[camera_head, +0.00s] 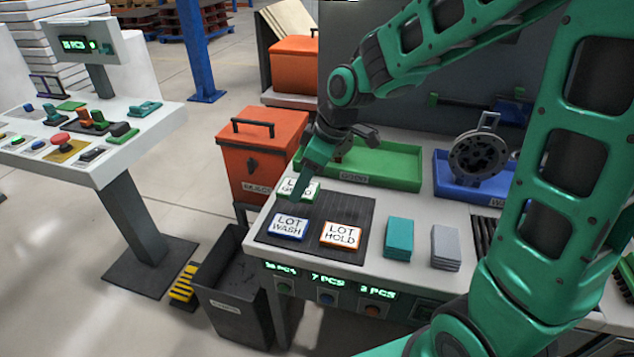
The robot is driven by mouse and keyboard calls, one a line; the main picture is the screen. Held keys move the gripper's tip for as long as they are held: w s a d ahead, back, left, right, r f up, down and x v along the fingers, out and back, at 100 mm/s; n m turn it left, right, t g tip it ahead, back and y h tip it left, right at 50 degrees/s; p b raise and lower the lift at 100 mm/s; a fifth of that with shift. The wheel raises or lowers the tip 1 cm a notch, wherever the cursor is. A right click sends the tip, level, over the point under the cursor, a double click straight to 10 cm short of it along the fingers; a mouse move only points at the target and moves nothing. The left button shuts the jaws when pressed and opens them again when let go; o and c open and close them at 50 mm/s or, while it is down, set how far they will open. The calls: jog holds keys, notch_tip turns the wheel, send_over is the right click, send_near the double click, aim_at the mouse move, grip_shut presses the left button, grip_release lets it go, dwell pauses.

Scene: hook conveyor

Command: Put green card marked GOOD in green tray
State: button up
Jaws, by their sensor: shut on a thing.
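The green-edged card (312,192), partly hidden by my gripper, lies at the back left of the dark ribbed mat; the end of its wording looks like GOOD. My gripper (297,195) points down at this card and is shut on it. I cannot tell whether the card is lifted off the mat. The green tray (400,183), with a GOOD label on its front, stands behind the mat to the right. My wrist hides its left end, and the part of its inside that shows looks empty.
The dark mat (345,207) also holds a blue LOT WASH card (289,227) and an orange LOT HOLD card (341,235). Teal (399,238) and grey (446,247) stacks stand to its right. A blue tray (458,188) with a round metal part is right of the green tray.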

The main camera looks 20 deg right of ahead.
jog(key=shift+s+a+r, duration=0.35)
jog(key=shift+a+r, duration=0.15)
jog(key=shift+a, duration=0.25)
jog(key=shift+s+a+r, duration=0.1)
jog(key=shift+a+r, duration=0.1)
jog(key=shift+r, duration=1.9)
jog(key=shift+s, duration=0.1)
